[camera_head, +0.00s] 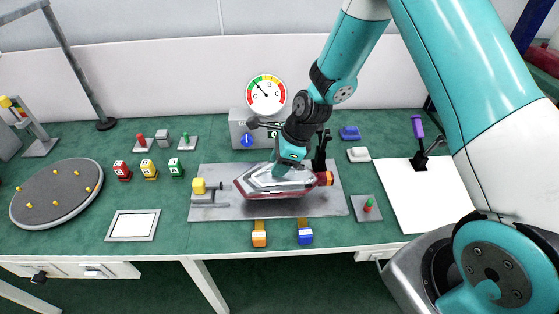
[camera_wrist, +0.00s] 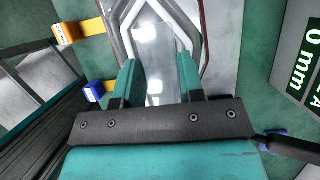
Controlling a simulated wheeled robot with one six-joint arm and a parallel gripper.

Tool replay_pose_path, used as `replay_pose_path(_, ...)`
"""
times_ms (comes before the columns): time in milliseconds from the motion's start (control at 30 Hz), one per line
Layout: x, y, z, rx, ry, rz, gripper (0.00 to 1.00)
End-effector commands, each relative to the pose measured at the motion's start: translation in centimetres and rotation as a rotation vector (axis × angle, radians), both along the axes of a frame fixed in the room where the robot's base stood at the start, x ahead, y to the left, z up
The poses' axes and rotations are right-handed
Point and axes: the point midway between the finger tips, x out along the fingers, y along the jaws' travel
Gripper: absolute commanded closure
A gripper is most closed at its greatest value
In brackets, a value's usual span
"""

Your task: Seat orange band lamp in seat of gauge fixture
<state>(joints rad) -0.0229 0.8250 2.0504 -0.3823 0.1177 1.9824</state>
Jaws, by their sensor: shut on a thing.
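The lamp (camera_head: 262,184) has a clear-grey body, a dark red rim and an orange band at its right end; it lies lengthwise over the grey plate of the gauge fixture (camera_head: 235,212). My gripper (camera_head: 282,172) comes down from above and is shut on the lamp near its middle. In the wrist view the teal fingers (camera_wrist: 159,82) flank the lamp's pale raised centre (camera_wrist: 158,50). The lamp covers the seat, so I cannot tell whether it rests in it or hovers just above. A yellow-knobbed clamp (camera_head: 199,186) stands at the plate's left.
A round dial (camera_head: 266,94) on a grey block (camera_head: 240,124) stands behind the plate. An orange tag (camera_head: 259,238) and a blue tag (camera_head: 305,236) sit at the front edge. A white-topped tray (camera_head: 132,225) lies left.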

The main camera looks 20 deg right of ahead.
Motion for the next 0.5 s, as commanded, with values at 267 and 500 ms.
replay_pose_path(267,0.03,0.00,-0.61,0.001,-0.002,0.001,0.48)
replay_pose_path(500,0.01,-0.01,-0.63,0.000,0.000,0.000,0.34)
